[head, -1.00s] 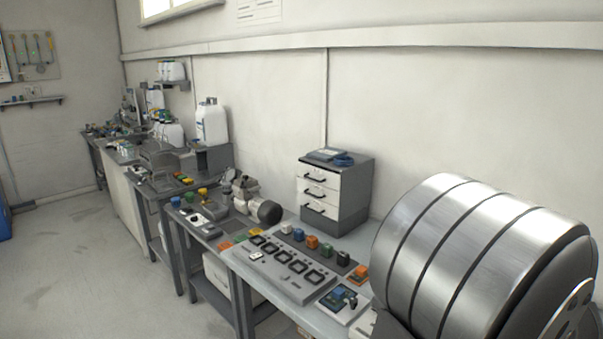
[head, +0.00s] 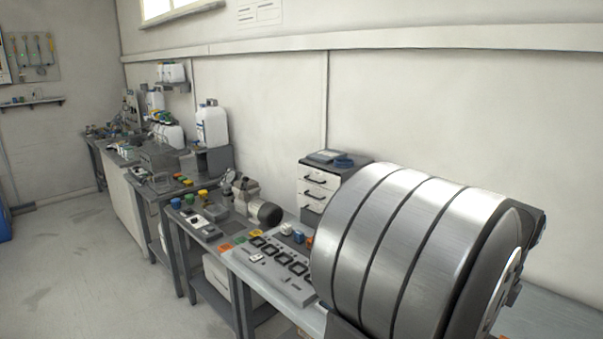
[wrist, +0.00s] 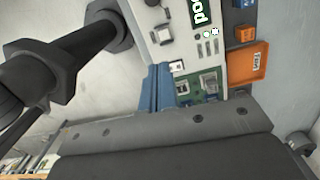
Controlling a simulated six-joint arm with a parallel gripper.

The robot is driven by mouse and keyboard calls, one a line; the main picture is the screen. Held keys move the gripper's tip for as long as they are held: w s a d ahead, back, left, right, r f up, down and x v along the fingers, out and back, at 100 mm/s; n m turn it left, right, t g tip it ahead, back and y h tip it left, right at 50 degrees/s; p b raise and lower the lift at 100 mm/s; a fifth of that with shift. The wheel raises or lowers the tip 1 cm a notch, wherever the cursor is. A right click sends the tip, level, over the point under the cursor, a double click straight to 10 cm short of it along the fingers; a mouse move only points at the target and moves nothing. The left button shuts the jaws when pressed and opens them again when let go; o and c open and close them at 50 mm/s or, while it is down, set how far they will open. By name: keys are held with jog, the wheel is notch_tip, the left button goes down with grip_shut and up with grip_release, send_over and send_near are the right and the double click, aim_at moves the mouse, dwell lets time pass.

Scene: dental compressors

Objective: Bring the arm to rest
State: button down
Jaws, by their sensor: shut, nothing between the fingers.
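My gripper (wrist: 158,74) shows in the wrist view as two narrow blue fingers. They are pressed together with only a thin line between them, and nothing is held. Beyond and beside the fingers is a green circuit board (wrist: 209,86) with metal connectors; I cannot tell the gap between them. In the head view a large brushed-metal part of my arm fills the lower right and hides the right part of the near bench. My gripper is not visible in the head view.
The near bench holds a grey panel with several square sockets (head: 268,262). A drawer cabinet (head: 313,190) stands behind it, partly covered by my arm. An orange labelled tray (wrist: 247,66) shows in the wrist view. A motor unit (head: 262,212) sits farther left. The floor (head: 75,260) at left is clear.

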jog(key=shift+n+h, duration=0.3)
jog(key=shift+n, duration=0.1)
notch_tip(320, 180, down, 9)
jog(key=shift+d+f, duration=0.1)
jog(key=shift+f, duration=0.1)
notch_tip(320, 180, up, 9)
jog(key=n, duration=0.1)
jog(key=shift+w, duration=0.35)
jog(key=c, duration=2.1)
grip_release()
